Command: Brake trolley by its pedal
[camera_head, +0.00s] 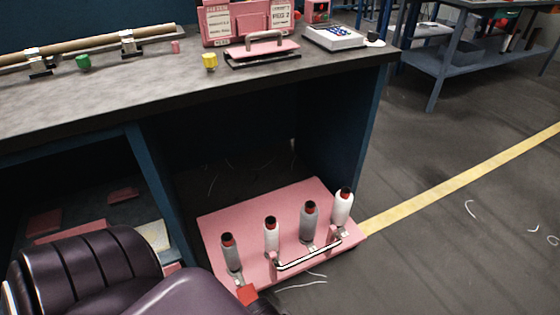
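The trolley is a low pink platform (215,228) standing on the floor, partly under the workbench. Several grey and white bobbins with dark and red tops stand upright on it, such as a white one (343,208) at its right corner. A metal handle bar (310,254) runs along its front edge. A small red pedal (247,294) sticks out at the trolley's front left corner, close to the dark padded shape. I cannot tell whether the pedal is up or pressed. The trolley's wheels are hidden. Neither of my grippers shows in this view.
A dark purple padded seat-like shape (85,265) fills the lower left, beside the pedal. The floor (430,235) to the right is mostly open.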

